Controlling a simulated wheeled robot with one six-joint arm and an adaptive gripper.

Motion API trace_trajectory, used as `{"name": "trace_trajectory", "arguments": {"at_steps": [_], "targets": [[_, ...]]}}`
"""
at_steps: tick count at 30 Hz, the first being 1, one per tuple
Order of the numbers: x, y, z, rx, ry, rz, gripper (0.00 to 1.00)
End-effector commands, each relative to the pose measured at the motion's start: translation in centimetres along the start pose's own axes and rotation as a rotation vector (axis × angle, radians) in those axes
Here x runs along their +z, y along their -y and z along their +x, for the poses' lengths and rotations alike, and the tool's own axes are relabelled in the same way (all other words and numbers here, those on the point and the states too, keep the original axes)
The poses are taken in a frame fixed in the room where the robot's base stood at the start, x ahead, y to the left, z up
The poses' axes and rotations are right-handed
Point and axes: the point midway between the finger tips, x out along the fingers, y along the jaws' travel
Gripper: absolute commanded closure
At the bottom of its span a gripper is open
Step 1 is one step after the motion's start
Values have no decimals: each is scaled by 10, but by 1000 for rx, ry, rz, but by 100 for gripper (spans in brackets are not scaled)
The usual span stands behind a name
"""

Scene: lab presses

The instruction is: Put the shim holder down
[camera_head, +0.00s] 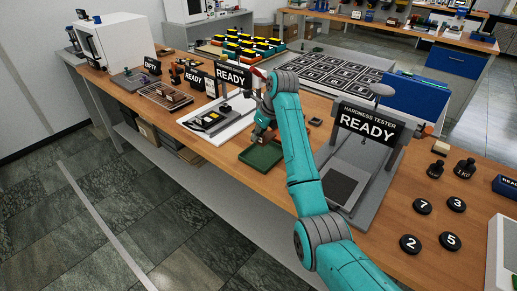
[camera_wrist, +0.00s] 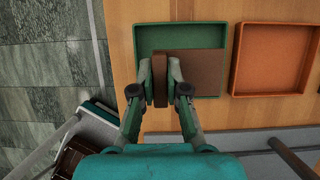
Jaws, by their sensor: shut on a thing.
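My gripper (camera_wrist: 160,84) is shut on the upright brown grip of the shim holder (camera_wrist: 192,66), whose flat brown plate shows to the right of the fingers in the wrist view. The holder overlaps the green tray (camera_wrist: 150,36) and covers much of its floor. I cannot tell whether it touches the tray floor or hangs above it. In the head view, my gripper (camera_head: 262,137) points down at the back edge of the green tray (camera_head: 262,158), near the table's front edge. The holder is hard to make out there.
An orange tray (camera_wrist: 270,58) lies close to the right of the green tray. The hardness tester (camera_head: 345,190) stands to the right of my arm. A white-based station (camera_head: 212,122) with a READY sign stands to the left. The table's front edge is close to the green tray.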

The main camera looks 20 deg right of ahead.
Motion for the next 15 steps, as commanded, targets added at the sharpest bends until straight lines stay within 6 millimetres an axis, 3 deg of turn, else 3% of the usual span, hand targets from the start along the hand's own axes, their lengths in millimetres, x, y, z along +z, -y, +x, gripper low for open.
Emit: {"name": "trace_trajectory", "arguments": {"at_steps": [3, 11, 15], "targets": [[-8, 0, 19, 1, -2, 0, 100], [-17, 0, 40, 1, -1, 0, 100], [-26, 0, 61, 1, -2, 1, 100]]}}
